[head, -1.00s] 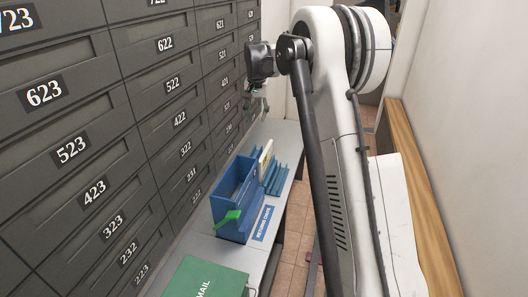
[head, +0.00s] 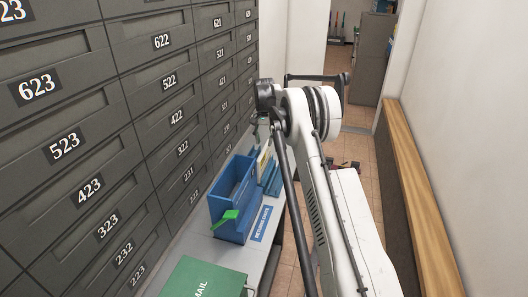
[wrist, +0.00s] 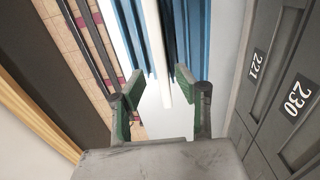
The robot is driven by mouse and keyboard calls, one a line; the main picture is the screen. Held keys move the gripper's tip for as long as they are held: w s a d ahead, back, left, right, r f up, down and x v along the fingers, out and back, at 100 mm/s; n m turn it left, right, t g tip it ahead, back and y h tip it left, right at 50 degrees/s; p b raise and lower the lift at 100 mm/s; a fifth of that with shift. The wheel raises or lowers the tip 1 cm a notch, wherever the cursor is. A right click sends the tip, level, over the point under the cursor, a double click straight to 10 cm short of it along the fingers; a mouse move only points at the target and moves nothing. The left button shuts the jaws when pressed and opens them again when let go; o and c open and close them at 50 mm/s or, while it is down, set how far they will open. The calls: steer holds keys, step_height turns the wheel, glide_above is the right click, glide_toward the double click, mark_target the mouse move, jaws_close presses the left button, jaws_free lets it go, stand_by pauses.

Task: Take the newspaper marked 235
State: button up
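My gripper (wrist: 158,85) is open in the wrist view, its two green-padded fingers apart with nothing clamped between them. Beyond the fingertips stands a blue rack (wrist: 186,35) with upright dividers. A narrow white item (wrist: 155,45) stands in it, in line with the gap between my fingers; it may be a newspaper, but no mark 235 is readable. My gripper there is small and partly hidden by my arm.
Grey numbered mailboxes (head: 90,190) line the left wall; doors 221 and 230 (wrist: 292,105) are close to the gripper's right. A wooden-topped ledge (head: 415,190) runs along the right.

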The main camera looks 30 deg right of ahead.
mark_target(264, 149)
steer(key=shift+f+b, duration=1.2)
steer(key=shift+f, duration=1.65)
jaws_close()
steer(key=shift+r, duration=0.15)
steer(key=shift+r+p, duration=1.1)
steer(key=shift+r, duration=1.3)
